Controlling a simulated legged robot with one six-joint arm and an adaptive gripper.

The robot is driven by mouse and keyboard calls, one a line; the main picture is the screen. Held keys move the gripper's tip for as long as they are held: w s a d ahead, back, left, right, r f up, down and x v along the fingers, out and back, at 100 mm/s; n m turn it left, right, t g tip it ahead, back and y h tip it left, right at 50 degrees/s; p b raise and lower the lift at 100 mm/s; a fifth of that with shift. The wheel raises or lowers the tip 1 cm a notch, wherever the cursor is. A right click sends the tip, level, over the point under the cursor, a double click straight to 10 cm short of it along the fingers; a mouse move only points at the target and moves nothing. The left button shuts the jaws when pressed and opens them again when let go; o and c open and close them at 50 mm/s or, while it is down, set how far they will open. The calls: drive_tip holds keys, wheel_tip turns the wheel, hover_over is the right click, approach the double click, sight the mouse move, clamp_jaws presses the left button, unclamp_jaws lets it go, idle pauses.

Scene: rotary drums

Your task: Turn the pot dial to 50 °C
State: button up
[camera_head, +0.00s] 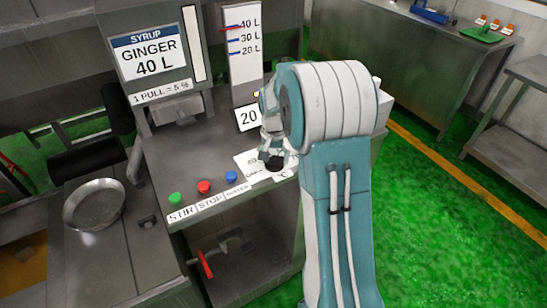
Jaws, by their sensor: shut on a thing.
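The pot dial (275,164) is a dark round knob on a white label plate (248,164) on the metal counter. Part of the label and its scale is hidden by my gripper, and the dial's pointer is too small to read. My gripper (273,153) reaches down onto the dial and is shut on it. A sign reading 20 (248,117) stands just behind, partly beside my arm.
Green (175,198), red (204,187) and blue (231,176) buttons line the counter front left of the dial. A ginger syrup dispenser (150,50) and a level gauge (243,50) stand behind. A red-handled valve (205,264) is below, a metal pan (93,204) at left.

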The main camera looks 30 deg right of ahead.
sight(273, 156)
drive_tip(key=m, duration=0.4)
drive_tip(key=shift+f+m, duration=0.15)
drive_tip(key=shift+m, duration=2.45)
drive_tip(key=o, duration=0.8)
drive_tip(key=shift+w, duration=0.1)
wheel_tip(273, 156, up, 12)
